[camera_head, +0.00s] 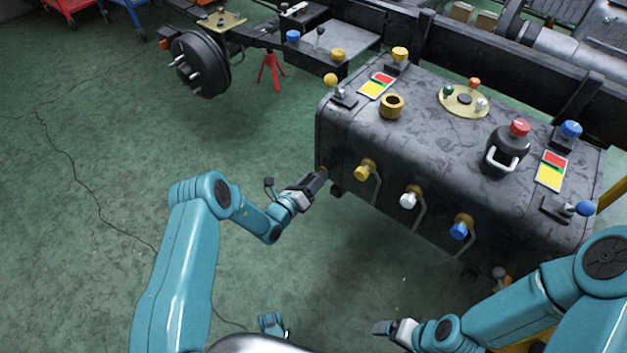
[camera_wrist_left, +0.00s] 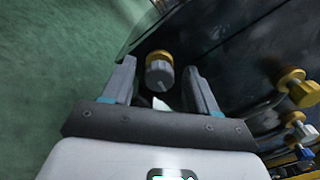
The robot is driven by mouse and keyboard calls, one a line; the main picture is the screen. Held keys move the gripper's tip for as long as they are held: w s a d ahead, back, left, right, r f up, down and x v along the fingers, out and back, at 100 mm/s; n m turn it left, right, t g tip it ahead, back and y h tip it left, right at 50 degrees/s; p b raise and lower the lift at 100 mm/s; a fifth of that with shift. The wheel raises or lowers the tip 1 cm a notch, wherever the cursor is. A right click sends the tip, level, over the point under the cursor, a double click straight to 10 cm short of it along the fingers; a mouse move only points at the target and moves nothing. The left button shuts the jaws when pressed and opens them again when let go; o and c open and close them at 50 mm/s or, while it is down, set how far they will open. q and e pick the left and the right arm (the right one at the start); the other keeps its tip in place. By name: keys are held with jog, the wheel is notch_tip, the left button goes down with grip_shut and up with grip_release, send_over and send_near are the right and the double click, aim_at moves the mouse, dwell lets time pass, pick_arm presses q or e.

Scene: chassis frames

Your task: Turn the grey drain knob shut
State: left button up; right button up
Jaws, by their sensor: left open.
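The grey drain knob (camera_wrist_left: 159,75) shows in the left wrist view, on a brass fitting on the side of the dark tank (camera_head: 345,150). My left gripper (camera_head: 317,181) is open at the tank's left front end. In the left wrist view its two fingers (camera_wrist_left: 160,80) stand on either side of the knob, with gaps visible and no clear contact. In the head view the gripper hides most of the knob; only a bit of brass shows beside it. My right gripper (camera_head: 388,328) is low in front of the tank, apart from it; its finger gap is not clear.
Yellow (camera_head: 365,170), white (camera_head: 409,199) and blue (camera_head: 460,229) knobs line the tank's front, right of my left gripper. A black canister (camera_head: 507,150) with a red cap stands on top. Open green floor (camera_head: 80,230) lies to the left.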

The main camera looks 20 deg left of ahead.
pick_arm(q)
jog(key=shift+c, duration=0.3)
jog(key=c, duration=1)
jog(key=shift+m, duration=0.4)
jog(key=shift+s+d+m+p, duration=0.1)
jog(key=shift+m+p, duration=0.4)
jog(key=shift+m, duration=3.2)
jog(key=shift+d+m+p, duration=0.1)
jog(key=shift+m+p, duration=0.4)
jog(key=shift+m, duration=3.2)
